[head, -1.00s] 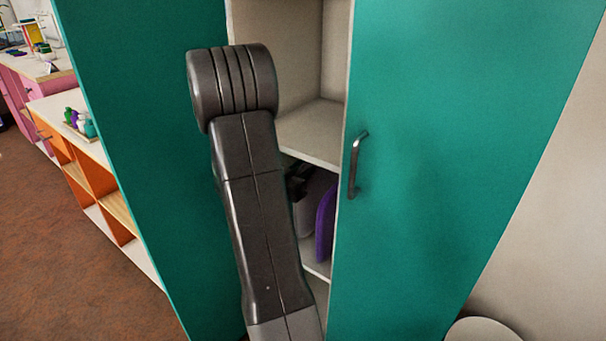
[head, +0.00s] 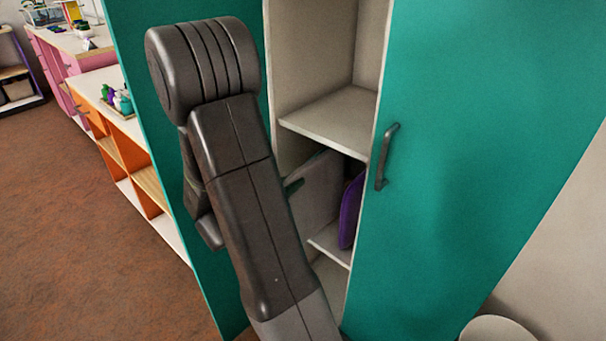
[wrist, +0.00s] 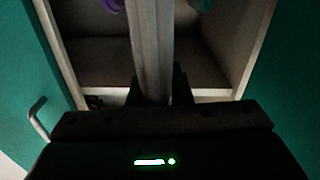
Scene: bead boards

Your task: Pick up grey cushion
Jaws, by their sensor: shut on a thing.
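The grey cushion (head: 319,192) stands on edge and tilted in the opening of the teal cupboard, below the middle shelf. In the wrist view the grey cushion (wrist: 149,45) shows edge-on, running up from between the fingers. My gripper (wrist: 158,88) is shut on its near edge, with one finger on each side. In the head view my arm hides most of the gripper, and only a dark finger (head: 294,187) shows against the cushion. The cushion's lower left part is hidden behind my arm.
A purple cushion (head: 351,210) stands just right of the grey one on the lower shelf (head: 331,243). The middle shelf (head: 335,118) is close above. Open teal doors flank the opening; the right door (head: 470,130) has a metal handle (head: 387,157). Brown floor (head: 90,230) is free at left.

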